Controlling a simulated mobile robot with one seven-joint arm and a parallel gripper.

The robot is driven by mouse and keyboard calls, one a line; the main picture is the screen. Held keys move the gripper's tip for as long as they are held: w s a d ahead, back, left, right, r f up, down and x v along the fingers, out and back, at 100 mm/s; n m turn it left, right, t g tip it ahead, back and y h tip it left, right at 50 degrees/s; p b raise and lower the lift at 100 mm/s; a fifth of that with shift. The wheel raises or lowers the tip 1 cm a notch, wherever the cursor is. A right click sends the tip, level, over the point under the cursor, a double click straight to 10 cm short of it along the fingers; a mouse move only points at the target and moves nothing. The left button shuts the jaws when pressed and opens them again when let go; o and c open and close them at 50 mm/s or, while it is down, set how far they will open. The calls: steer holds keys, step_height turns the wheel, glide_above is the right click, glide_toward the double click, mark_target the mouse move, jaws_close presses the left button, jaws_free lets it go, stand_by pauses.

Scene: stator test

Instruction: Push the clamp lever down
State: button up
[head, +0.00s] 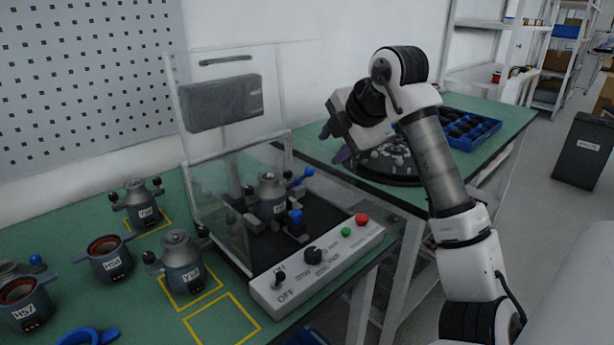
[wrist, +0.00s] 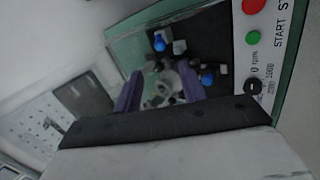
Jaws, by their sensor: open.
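The test station has a white control panel (head: 318,262) and a dark bed under a clear raised cover (head: 215,135). A grey stator housing (head: 270,195) sits in it. Two blue-knobbed levers show there: one knob (head: 309,171) is at the back right, the other (head: 296,215) at the front. I cannot tell which is the clamp lever. The wrist view shows one blue knob (wrist: 159,43) and another (wrist: 207,79), near the housing (wrist: 163,88). My gripper (head: 334,143) is open and empty, apart from the levers, to the upper right of the station. Its purple fingers (wrist: 160,85) frame the housing.
The panel has a green button (head: 346,232) and a red button (head: 362,219). A second table holds a dark round tray (head: 378,178) and a blue bin (head: 462,128).

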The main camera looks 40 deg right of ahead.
mark_target(312, 170)
steer(key=p+x, duration=0.1)
steer(key=x, duration=1.2)
steer(key=shift+f, duration=0.1)
steer(key=shift+s, duration=0.1)
jaws_close()
